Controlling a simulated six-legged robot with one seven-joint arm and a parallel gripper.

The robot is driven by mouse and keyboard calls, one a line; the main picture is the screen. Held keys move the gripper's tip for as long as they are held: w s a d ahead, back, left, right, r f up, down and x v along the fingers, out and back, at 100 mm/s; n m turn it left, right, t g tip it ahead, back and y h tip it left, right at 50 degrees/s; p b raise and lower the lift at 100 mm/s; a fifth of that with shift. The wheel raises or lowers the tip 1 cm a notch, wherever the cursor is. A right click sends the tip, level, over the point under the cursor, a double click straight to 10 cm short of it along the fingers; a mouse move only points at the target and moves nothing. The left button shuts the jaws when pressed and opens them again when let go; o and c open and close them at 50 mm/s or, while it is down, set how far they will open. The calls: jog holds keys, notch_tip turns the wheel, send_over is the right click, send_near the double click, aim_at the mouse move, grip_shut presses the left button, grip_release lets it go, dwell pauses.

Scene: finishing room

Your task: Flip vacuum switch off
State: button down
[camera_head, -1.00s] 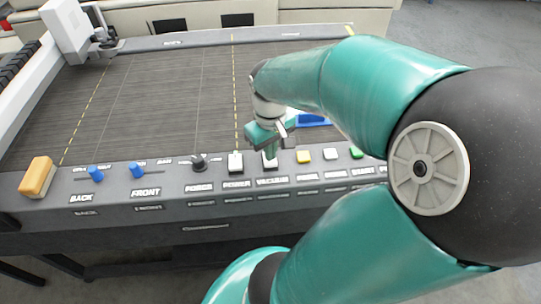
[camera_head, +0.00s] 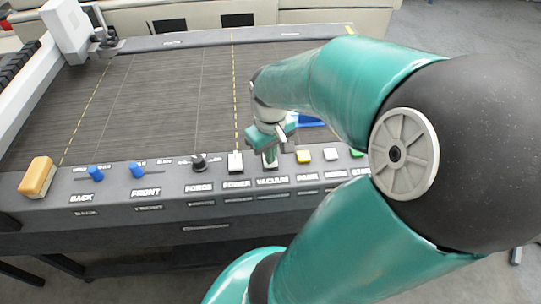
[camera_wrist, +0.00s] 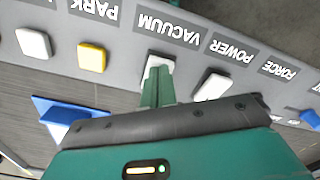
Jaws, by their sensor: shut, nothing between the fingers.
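The vacuum switch (camera_wrist: 158,62) is a white rocker above the VACUUM label on the machine's front panel. In the wrist view my gripper (camera_wrist: 158,72) is shut and empty, its fingertips overlapping the switch's lower part in the picture. The head view also shows my gripper (camera_head: 270,160) over the switch, with most of the switch hidden behind the fingers. I cannot tell whether the fingertips touch it, nor which way it is tipped.
The white power switch (camera_head: 235,162) sits just left of vacuum in the head view. The yellow park button (camera_head: 303,157) is to the right. A blue object (camera_wrist: 66,114) lies on the dark bed. Blue sliders (camera_head: 137,170) and an orange-and-white block (camera_head: 37,177) are farther left.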

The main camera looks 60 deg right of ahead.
jog(key=shift+f, duration=0.3)
jog(key=shift+r, duration=3.5)
jog(key=w+a+r+n+t, duration=0.1)
jog(key=w+a+r+t, duration=0.1)
jog(key=a, duration=0.6)
jog(key=w+a+r+n+t, duration=0.1)
jog(key=w+a+r, duration=0.1)
jog(key=a, duration=0.6)
jog(key=w+a+r+n+t, duration=0.1)
jog(key=w+a+r+t, duration=0.1)
jog(key=a, duration=0.7)
jog(key=shift+w+r+n+t, duration=0.15)
jog(key=shift+w+n+t, duration=0.15)
jog(key=shift+w+n, duration=0.15)
